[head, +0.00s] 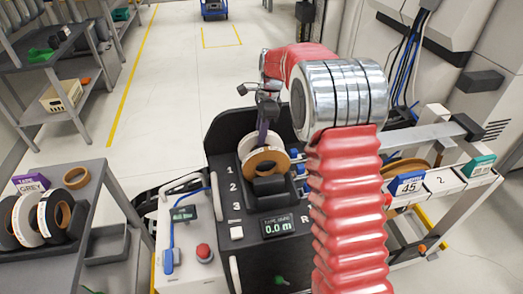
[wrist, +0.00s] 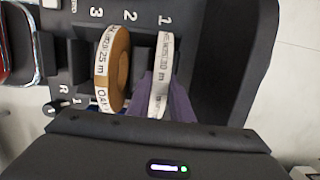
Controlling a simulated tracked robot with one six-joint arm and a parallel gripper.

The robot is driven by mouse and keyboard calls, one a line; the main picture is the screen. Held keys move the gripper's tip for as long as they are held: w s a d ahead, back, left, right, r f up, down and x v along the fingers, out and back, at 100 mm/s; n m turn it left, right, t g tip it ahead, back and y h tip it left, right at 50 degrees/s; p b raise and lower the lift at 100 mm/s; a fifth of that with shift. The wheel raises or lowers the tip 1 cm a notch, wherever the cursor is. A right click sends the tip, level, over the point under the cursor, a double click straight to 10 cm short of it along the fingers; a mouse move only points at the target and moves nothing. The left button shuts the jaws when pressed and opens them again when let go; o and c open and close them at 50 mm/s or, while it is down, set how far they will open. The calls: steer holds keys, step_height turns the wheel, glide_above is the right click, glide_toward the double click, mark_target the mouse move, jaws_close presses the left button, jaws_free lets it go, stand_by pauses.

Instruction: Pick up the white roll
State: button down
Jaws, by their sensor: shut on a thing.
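The white roll (wrist: 160,70) stands on edge by the number 1 of the black rack (head: 222,150), between the purple fingers of my gripper (wrist: 162,88). The fingers are shut on it from both sides. In the head view the white roll (head: 246,146) shows behind a tan roll, and my gripper (head: 264,128) reaches down to it from above. The roll's lower part is hidden, so I cannot tell whether it touches the rack.
The tan roll (wrist: 113,70) stands close beside the white roll. A display reading 0.0 m (head: 278,228) is on the rack's front. Several other rolls, one white (head: 27,222), stand on the grey table at left.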

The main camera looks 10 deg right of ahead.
steer(key=shift+r, duration=0.1)
stand_by(0.3)
step_height(320, 180, up, 10)
steer(key=shift+f, duration=0.1)
stand_by(0.5)
stand_by(0.4)
